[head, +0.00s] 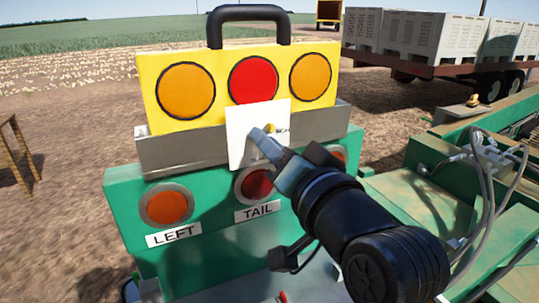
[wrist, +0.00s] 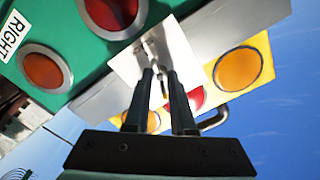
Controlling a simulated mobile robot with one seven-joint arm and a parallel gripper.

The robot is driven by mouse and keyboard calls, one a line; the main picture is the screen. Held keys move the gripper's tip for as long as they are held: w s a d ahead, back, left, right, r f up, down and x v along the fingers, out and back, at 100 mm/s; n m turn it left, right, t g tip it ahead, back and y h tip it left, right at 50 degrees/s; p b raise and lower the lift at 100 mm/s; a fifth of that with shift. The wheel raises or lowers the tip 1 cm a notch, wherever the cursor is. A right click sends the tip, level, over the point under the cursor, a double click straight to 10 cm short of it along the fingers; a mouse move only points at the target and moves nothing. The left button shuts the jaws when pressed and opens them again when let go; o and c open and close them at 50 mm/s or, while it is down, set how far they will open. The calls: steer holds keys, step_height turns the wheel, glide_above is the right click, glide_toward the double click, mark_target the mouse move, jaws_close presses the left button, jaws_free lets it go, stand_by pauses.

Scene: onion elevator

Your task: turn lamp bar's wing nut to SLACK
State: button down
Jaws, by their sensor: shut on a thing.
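The yellow lamp bar (head: 219,75) has two orange lamps, a red lamp between them and a black carry handle (head: 249,12). It sits in a grey metal channel (head: 185,152) on a green panel. A white plate (head: 243,150) is fixed to the front of the channel, with lettering mostly covered by my gripper. My gripper (head: 262,136) reaches this plate from the lower right and is shut on the wing nut. In the wrist view, my gripper's fingers (wrist: 160,75) are close around the small metal wing nut (wrist: 151,48) on the plate. The nut's setting cannot be read.
The green panel (head: 120,215) carries lamps labelled LEFT and TAIL below the channel. Green machinery with hoses (head: 490,185) stands at right. A trailer with pale crates (head: 440,38) stands behind. Open dirt lies to the left, with a wooden stand (head: 18,155).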

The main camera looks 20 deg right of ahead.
steer(key=m+b, duration=1.9)
steer(key=m, duration=1.3)
steer(key=shift+f+m, duration=0.1)
steer(key=shift+m, duration=0.2)
stand_by(0.3)
stand_by(0.4)
steer(key=c, duration=0.8)
jaws_free()
steer(key=shift+o, duration=0.2)
